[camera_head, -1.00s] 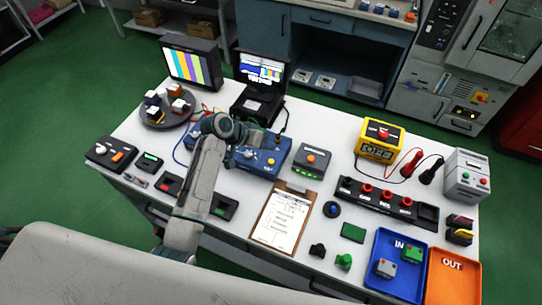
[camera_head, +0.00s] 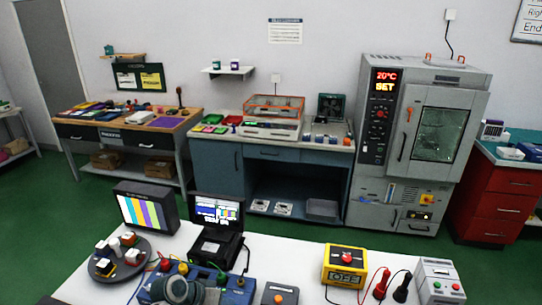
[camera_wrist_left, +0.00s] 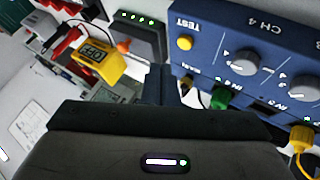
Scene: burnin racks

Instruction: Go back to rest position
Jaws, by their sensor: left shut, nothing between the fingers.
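My left gripper (camera_wrist_left: 163,78) is shut and empty in the left wrist view, close beside the blue CH 4 box (camera_wrist_left: 215,22) with its grey knobs and green and yellow plugs. In the head view only a rounded grey part of my left arm shows at the bottom edge, in front of the same blue box (camera_head: 238,294); the fingers cannot be made out there. My right gripper is in neither current view.
The white table (camera_head: 292,262) holds a round tray of cubes (camera_head: 118,262), a colour-bar monitor (camera_head: 147,208), a black case with a screen (camera_head: 217,212) and a yellow OFF box (camera_head: 344,266). Behind, green floor separates it from the counters and the grey oven (camera_head: 413,140).

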